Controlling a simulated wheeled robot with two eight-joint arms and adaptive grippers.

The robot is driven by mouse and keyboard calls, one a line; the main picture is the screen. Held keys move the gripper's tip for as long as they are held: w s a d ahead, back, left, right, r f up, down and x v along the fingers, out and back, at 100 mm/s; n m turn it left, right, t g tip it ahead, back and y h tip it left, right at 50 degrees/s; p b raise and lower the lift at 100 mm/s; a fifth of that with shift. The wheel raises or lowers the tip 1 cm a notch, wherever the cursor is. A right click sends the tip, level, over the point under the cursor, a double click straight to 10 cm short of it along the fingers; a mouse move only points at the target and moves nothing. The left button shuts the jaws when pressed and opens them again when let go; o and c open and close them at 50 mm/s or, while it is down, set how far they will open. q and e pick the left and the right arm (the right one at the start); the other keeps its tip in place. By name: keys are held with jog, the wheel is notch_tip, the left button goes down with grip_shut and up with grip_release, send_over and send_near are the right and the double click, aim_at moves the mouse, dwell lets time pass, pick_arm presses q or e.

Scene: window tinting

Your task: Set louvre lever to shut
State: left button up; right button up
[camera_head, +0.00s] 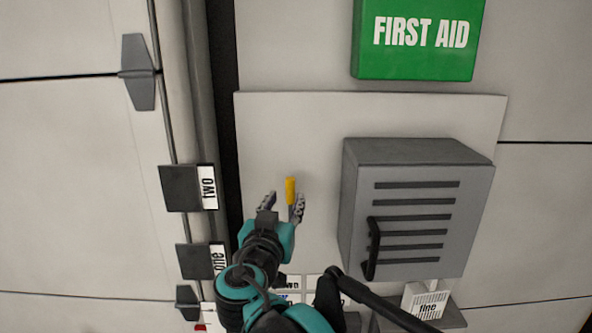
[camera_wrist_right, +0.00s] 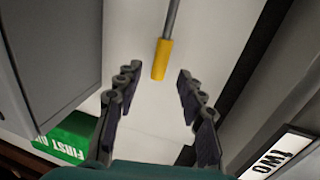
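A lever with a yellow handle (camera_head: 290,190) stands in front of the pale panel (camera_head: 300,125), left of the grey louvred box. In the right wrist view its yellow end (camera_wrist_right: 161,60) sits on a grey rod (camera_wrist_right: 172,18). My right gripper (camera_head: 282,202) is open at the handle. In the wrist view the handle lies between the two fingertips (camera_wrist_right: 158,76), with a gap on each side and no visible contact. The lever's pivot and any position marks are hidden or unclear. My left gripper is not in view.
The grey louvred box (camera_head: 415,155) with a black handle (camera_head: 373,248) juts out on the right. A green first aid sign (camera_head: 417,38) is above. Dark blocks labelled "two" (camera_head: 180,188) and "one" (camera_head: 196,262) are at left. Small labelled plates (camera_head: 290,283) sit below.

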aim_at(290, 188)
jog(key=shift+w+r, duration=0.15)
jog(key=shift+w, duration=0.1)
jog(key=shift+w+d+r+p, duration=0.2)
jog(key=shift+w+r+p, duration=0.3)
jog(key=shift+w, duration=0.05)
jog(key=w, duration=0.3)
jog(key=w+d, duration=0.1)
jog(key=w, duration=0.1)
jog(key=shift+w+f+p, duration=0.15)
jog(key=shift+f+p, duration=0.25)
jog(key=shift+s+a+r, duration=0.1)
jog(key=shift+s+r, duration=0.05)
jog(key=shift+s, duration=0.35)
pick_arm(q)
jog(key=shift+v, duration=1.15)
pick_arm(e)
jog(key=shift+w, duration=0.2)
grip_shut()
